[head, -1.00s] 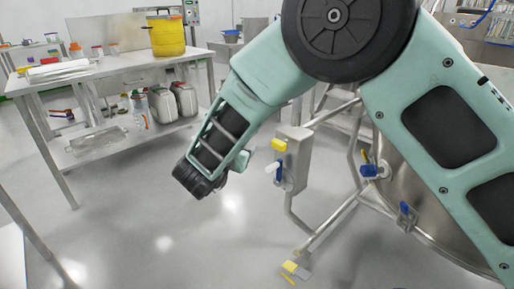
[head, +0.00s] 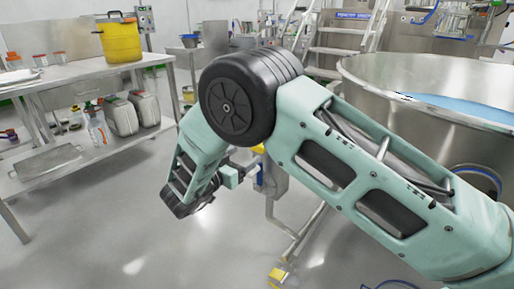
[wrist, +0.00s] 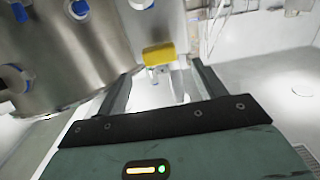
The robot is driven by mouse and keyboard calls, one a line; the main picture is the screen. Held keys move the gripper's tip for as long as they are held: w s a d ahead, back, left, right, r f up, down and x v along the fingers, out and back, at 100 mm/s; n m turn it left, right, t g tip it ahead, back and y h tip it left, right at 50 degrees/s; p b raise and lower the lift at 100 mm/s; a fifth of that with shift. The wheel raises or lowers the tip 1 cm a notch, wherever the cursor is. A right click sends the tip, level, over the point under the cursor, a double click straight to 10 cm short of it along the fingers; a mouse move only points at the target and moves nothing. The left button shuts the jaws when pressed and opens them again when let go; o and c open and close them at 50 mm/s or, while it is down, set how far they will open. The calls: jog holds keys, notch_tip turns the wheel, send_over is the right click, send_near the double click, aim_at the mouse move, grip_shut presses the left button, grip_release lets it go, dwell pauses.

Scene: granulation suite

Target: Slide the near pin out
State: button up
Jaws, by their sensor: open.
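A steel bracket box with a yellow block (wrist: 158,54) is straight ahead in the wrist view. A small pale pin-like part (wrist: 178,88) hangs below the block, between my fingers in the picture; I cannot tell whether it is the near pin or whether anything touches it. My gripper (wrist: 164,70) is open, one finger on each side of the view of that part. In the head view my gripper (head: 237,174) is beside the bracket, whose yellow block (head: 258,148) is partly hidden by my arm.
A large steel vessel (head: 420,78) stands at the right, with blue-capped fittings (wrist: 80,8) seen in the wrist view. A table (head: 70,82) with a yellow drum (head: 120,40) stands at the left. A yellow-ended foot (head: 278,276) sits on the floor. Open floor lies between.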

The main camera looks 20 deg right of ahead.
jog(key=x, duration=0.7)
jog(key=shift+w+d, duration=0.15)
jog(key=shift+d, duration=0.1)
jog(key=shift+c, duration=0.3)
jog(key=c, duration=1.3)
jog(key=shift+v, duration=1.25)
jog(key=shift+a, duration=0.15)
jog(key=o, duration=1.4)
jog(key=shift+c, duration=0.2)
jog(key=p+v, duration=0.1)
jog(key=v, duration=1.6)
jog(key=shift+s+a, duration=0.2)
jog(key=shift+s, duration=0.05)
